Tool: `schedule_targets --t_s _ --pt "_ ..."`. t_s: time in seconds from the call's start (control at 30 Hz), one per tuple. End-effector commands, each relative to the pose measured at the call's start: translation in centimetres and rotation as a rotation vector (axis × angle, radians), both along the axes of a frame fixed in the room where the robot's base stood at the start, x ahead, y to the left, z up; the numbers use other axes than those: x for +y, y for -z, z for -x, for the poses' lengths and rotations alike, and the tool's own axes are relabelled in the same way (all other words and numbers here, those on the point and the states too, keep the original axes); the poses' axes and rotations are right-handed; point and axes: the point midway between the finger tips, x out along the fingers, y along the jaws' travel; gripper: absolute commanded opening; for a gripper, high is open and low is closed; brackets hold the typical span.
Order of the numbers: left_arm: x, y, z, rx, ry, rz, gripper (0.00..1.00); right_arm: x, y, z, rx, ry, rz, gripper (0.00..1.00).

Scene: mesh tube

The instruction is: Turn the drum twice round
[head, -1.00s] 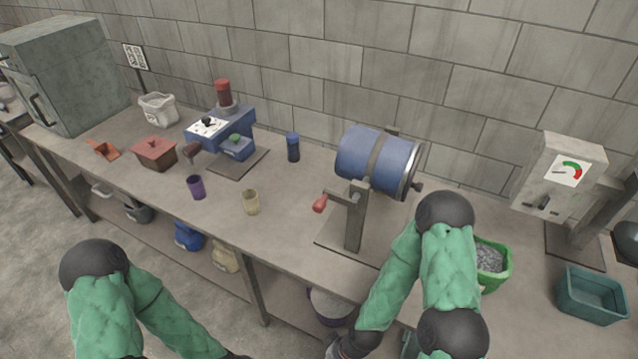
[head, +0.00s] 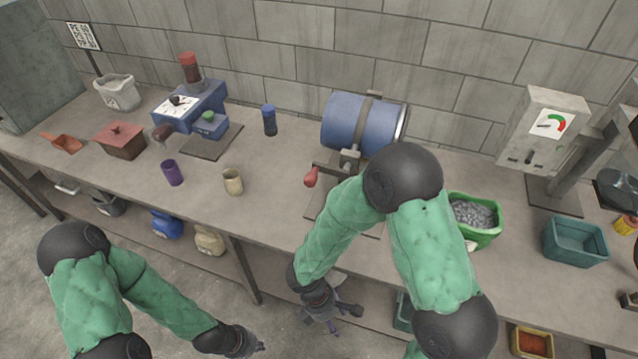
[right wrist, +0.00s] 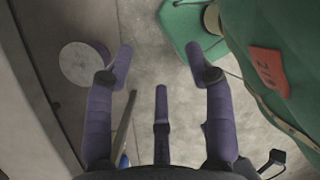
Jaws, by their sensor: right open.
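The blue drum (head: 346,121) lies on its side on a stand at the back of the bench, with a grey band round its middle. Its crank has a red handle (head: 311,177) at the front left of the stand, pointing down to the left. My right arm hides part of the stand. My right gripper (head: 343,318) is open and empty, in front of the bench edge and below the handle; its spread purple fingers also show in the right wrist view (right wrist: 162,62). My left gripper (head: 262,348) is low in front of the bench, small, its jaws unclear.
A green bin of grey pieces (head: 489,240) and a teal bin (head: 575,242) stand right of the drum. A beige cup (head: 232,182), a purple cup (head: 172,173) and a blue canister (head: 269,121) stand to its left. The bench's front edge lies between my right gripper and the handle.

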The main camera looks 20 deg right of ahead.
Motion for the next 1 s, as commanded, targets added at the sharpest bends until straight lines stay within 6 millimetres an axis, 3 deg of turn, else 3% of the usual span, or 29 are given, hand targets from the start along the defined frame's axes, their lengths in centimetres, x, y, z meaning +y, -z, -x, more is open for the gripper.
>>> schedule_targets --t_s 0.17,0.33,0.5,0.6,0.77,1.0 --pt "0.0 0.6 0.0 0.0 0.0 0.0 0.0 -2.1 -6.1 -6.3 -0.162 -0.433 0.284 0.54" --pt "0.0 1.0 0.0 0.0 0.0 0.0 0.0 -1.3 -15.3 -12.4 -0.377 -0.731 0.615 0.54" --pt "0.0 1.4 0.0 0.0 0.0 0.0 0.0 1.4 -25.2 -15.2 -0.605 -0.869 0.917 0.54" --pt "0.0 1.5 0.0 0.0 0.0 0.0 0.0 2.8 -29.3 -15.3 -0.701 -0.889 1.037 0.54" --pt "0.0 1.6 0.0 0.0 0.0 0.0 0.0 3.7 -32.4 -15.1 -0.774 -0.89 1.124 0.54" --pt "0.0 2.0 0.0 0.0 0.0 0.0 0.0 2.3 -32.5 -16.7 -0.774 -0.885 1.132 0.54"
